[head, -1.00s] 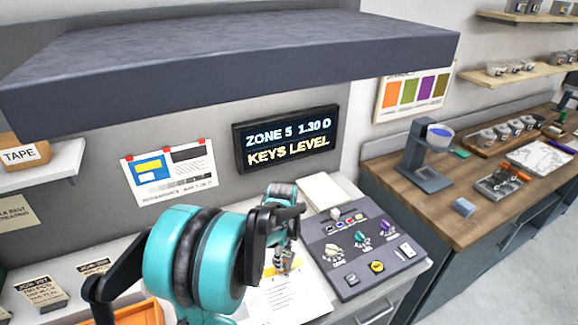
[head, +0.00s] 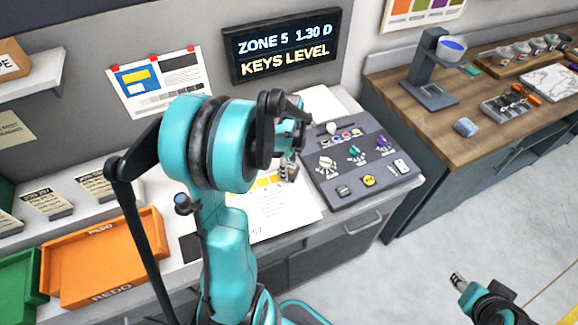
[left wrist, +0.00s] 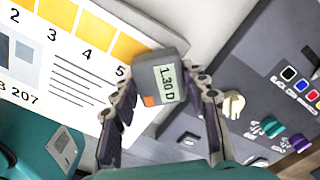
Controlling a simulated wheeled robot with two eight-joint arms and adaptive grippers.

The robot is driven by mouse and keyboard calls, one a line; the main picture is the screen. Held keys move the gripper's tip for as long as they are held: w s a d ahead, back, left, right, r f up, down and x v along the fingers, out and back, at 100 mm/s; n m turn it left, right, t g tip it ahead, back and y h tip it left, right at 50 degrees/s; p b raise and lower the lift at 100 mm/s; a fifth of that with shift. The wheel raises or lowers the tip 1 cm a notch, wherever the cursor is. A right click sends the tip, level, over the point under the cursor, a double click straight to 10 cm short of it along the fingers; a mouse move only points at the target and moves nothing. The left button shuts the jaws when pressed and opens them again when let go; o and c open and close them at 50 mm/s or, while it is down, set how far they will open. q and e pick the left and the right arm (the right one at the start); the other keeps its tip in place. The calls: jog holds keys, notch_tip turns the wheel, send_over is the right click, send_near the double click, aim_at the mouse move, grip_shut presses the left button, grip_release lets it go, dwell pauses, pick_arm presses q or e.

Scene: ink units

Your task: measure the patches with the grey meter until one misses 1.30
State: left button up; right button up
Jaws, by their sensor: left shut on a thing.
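My left gripper (head: 288,168) is over the right edge of the printed sheet (head: 285,222). In the left wrist view it is shut on the small grey meter (left wrist: 170,62), whose screen reads 1.30 D. The meter is at the end of a row of yellow-orange patches numbered 2 to 5, beside patch 5 (left wrist: 130,46); I cannot tell whether it touches the paper. The wall display (head: 284,48) reads ZONE 5 1.30 D, KEYS LEVEL. My right gripper (head: 459,283) shows at the lower right, too small to judge its jaws.
A dark control console (head: 335,190) with coloured knobs stands just right of the sheet. An orange REDO tray (head: 150,235) and a green tray (head: 22,275) lie at the left. A wooden bench (head: 400,92) with a stand and cups is at the right, past open floor.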

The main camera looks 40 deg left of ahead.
pick_arm(q)
jog(key=shift+f, duration=0.35)
dwell(0.6)
jog(key=shift+r, duration=0.2)
dwell(0.5)
jog(key=shift+r+p, duration=0.8)
jog(key=shift+r, duration=0.6)
dwell(0.4)
